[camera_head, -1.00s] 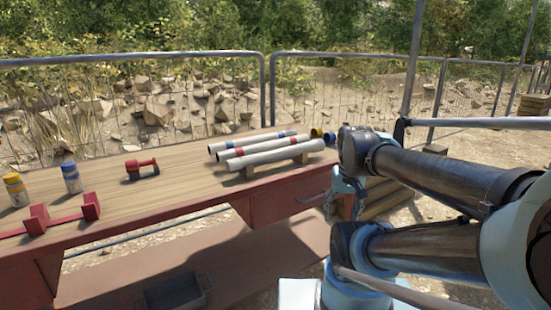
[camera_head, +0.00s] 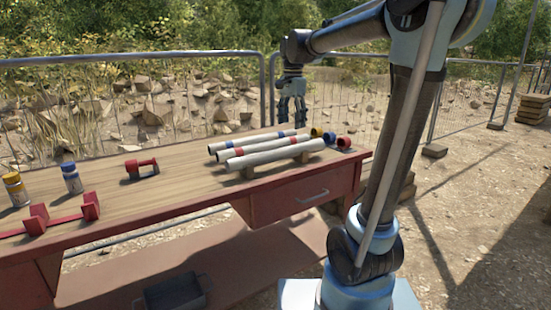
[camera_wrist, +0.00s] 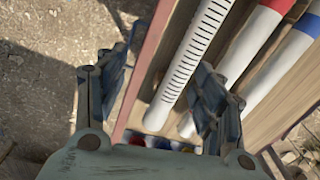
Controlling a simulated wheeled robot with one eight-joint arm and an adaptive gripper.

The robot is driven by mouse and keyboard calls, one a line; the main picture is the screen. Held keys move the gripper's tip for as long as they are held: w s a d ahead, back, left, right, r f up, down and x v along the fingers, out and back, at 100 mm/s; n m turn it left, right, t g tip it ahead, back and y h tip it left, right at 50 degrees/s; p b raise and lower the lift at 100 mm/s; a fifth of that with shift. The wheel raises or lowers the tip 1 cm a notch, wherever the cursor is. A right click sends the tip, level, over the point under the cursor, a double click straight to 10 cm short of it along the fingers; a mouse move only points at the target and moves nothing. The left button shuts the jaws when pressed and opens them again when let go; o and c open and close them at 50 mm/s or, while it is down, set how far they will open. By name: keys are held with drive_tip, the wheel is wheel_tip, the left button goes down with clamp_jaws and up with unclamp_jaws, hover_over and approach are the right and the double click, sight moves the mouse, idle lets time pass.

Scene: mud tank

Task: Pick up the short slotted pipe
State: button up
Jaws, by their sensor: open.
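A white pipe with a row of black slots (camera_wrist: 189,62) shows in the wrist view, its near end between my fingers in the picture. In the head view it appears to be the front pipe (camera_head: 275,154) of three lying side by side on wooden supports; its slots do not show there. The middle pipe has a red band (camera_wrist: 262,40) and the back one a blue band (camera_wrist: 287,66). My gripper (camera_head: 292,112) is open and empty, raised above and behind the bench's right part. Its spread fingers (camera_wrist: 163,85) show in the wrist view, apart from the pipes.
Several coloured round pieces (camera_head: 330,137) sit at the bench's right end. A red dumbbell-shaped piece (camera_head: 141,168), two bottles (camera_head: 71,178) and a red holder (camera_head: 62,217) stand to the left. A wire fence (camera_head: 150,105) runs behind the bench (camera_head: 180,185).

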drive_tip(key=r+m, duration=0.1)
drive_tip(key=r, duration=0.1)
hover_over(276, 150)
drive_tip(key=d, duration=0.1)
drive_tip(key=shift+m, duration=0.4)
drive_tip(key=f, duration=1.2)
drive_tip(key=shift+w+a+f, duration=0.15)
drive_tip(key=shift+w+a, duration=0.1)
drive_tip(key=shift+w, duration=0.15)
drive_tip(key=shift+s+a+f, duration=0.1)
drive_tip(key=shift+a+f, duration=0.05)
drive_tip(key=shift+f, duration=1.2)
drive_tip(key=shift+a+f, duration=0.15)
drive_tip(key=shift+f, duration=1.15)
drive_tip(key=shift+c, duration=0.6)
drive_tip(key=c, duration=1.3)
